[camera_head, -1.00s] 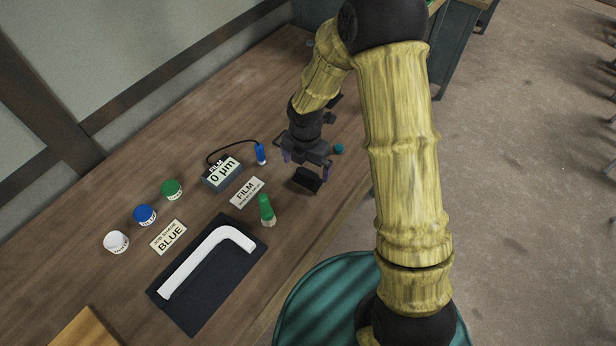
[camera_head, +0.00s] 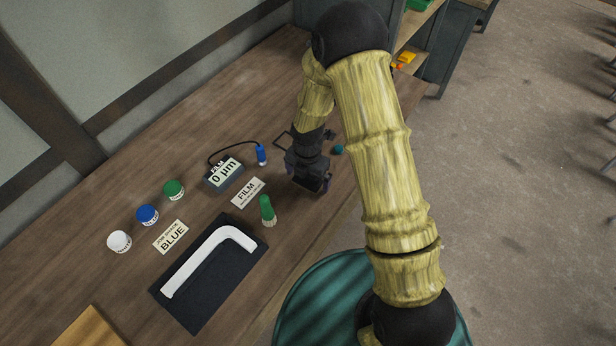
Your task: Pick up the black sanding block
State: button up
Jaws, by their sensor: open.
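The black sanding block (camera_head: 309,186) sits on the wooden bench to the right of the FILM card. My gripper (camera_head: 310,181) is down at the block, pointing downward. It is open, with its fingers at the sides of the block. The dark gripper body hides much of the block, and I cannot tell whether the fingers touch it.
A green-capped bottle (camera_head: 267,210), the FILM card (camera_head: 247,192) and a gauge reading 0 µm (camera_head: 223,174) with a blue probe (camera_head: 261,154) stand left of my gripper. A teal item (camera_head: 338,149) is close on its right. A white bent piece lies on a black mat (camera_head: 190,312).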

jog(key=shift+c, duration=0.2)
dwell(0.3)
jog(key=c, duration=1)
jog(key=shift+r, duration=0.1)
notch_tip(320, 180, up, 10)
jog(key=shift+f+b, duration=0.1)
jog(key=shift+b, duration=0.6)
